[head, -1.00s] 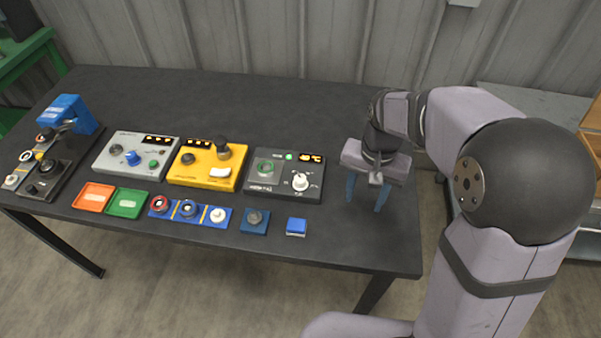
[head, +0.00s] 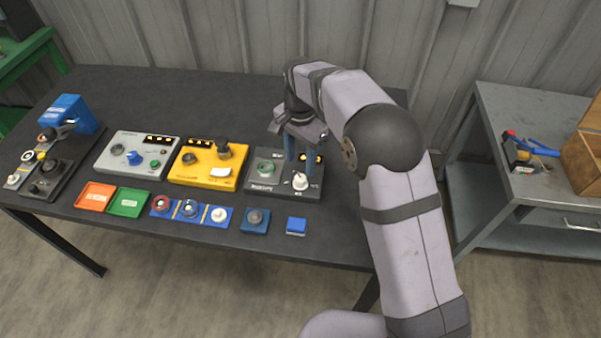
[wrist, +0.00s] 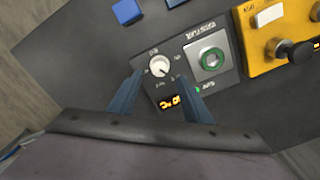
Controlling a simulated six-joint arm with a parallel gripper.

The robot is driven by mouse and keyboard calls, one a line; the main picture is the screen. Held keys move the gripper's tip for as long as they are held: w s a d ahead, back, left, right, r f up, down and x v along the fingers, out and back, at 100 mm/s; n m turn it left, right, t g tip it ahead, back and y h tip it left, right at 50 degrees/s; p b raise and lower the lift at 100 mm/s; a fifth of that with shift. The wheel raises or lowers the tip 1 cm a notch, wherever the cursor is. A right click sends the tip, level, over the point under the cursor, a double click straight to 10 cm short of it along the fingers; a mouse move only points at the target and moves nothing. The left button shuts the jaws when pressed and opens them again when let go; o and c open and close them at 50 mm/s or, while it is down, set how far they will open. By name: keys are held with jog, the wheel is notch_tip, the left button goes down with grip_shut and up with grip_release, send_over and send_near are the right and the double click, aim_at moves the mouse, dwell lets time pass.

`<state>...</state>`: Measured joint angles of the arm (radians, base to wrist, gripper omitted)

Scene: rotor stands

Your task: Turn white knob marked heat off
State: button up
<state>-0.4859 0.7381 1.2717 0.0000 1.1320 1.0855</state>
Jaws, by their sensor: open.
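The white knob (head: 300,181) sits at the front right of a dark grey control panel (head: 263,187). In the wrist view the knob (wrist: 160,67) shows with small marks around it, too small to read. My gripper (head: 300,163) is over this panel, open and empty, pointing down. In the wrist view its two blue fingers (wrist: 159,80) straddle the area just behind the knob, with the knob between and slightly beyond the tips. I cannot tell the exact height gap; no contact shows. The panel's orange display (wrist: 170,103) is lit, as is a green lamp (wrist: 197,89).
A green ring-shaped control (wrist: 211,59) is on the same panel. A yellow panel (head: 207,164) and a grey panel (head: 135,153) stand to the left. A blue block (head: 296,226) and a blue base with a grey knob (head: 255,218) lie in front. The table's right side is free.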

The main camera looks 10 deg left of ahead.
aim_at(300, 178)
jog(key=shift+f+p, duration=1.05)
jog(key=shift+f, duration=2.25)
jog(key=shift+c, duration=0.4)
jog(key=c, duration=1)
